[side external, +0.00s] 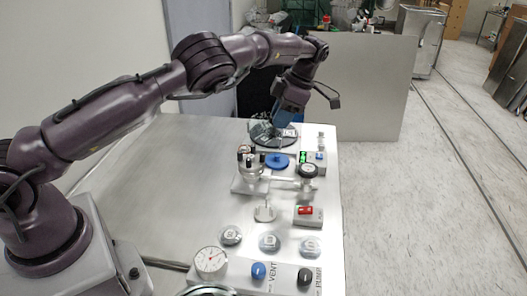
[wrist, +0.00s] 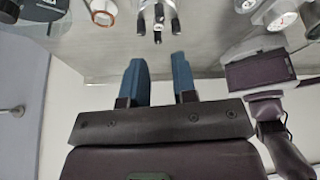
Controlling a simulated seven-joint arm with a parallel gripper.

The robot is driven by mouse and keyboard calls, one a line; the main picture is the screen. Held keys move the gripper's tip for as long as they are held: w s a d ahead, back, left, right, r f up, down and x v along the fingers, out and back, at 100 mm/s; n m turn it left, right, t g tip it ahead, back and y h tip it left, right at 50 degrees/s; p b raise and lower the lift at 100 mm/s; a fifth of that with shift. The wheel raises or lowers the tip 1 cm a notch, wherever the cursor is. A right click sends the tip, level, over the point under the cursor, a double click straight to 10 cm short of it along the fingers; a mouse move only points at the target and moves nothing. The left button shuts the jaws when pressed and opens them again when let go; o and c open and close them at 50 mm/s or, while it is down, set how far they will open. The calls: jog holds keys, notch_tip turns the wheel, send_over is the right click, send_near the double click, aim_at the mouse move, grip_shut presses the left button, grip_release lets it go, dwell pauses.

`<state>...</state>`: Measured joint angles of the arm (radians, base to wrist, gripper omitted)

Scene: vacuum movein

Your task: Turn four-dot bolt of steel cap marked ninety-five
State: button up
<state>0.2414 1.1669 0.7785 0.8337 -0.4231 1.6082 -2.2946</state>
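My gripper (side external: 284,119) is low over a dark round plate (side external: 264,139) at the far end of the bench in the side view. In the wrist view my gripper (wrist: 158,60) has two blue fingers set apart, with nothing seen between them. A steel fitting with black-topped posts (side external: 250,165) stands nearer on the bench, away from my gripper. A metal piece with black-tipped prongs (wrist: 158,22) lies beyond the fingertips in the wrist view. I cannot make out the ninety-five mark or any dots on a bolt.
A blue disc (side external: 277,161), a black-topped valve (side external: 308,171) and a red switch (side external: 306,210) sit along the bench. Several round steel discs (side external: 269,242), a dial gauge (side external: 211,262), and blue and black knobs are at the near end. The bench's left side is clear.

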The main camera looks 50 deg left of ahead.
aim_at(263, 153)
jog(key=x, duration=1.1)
grip_shut()
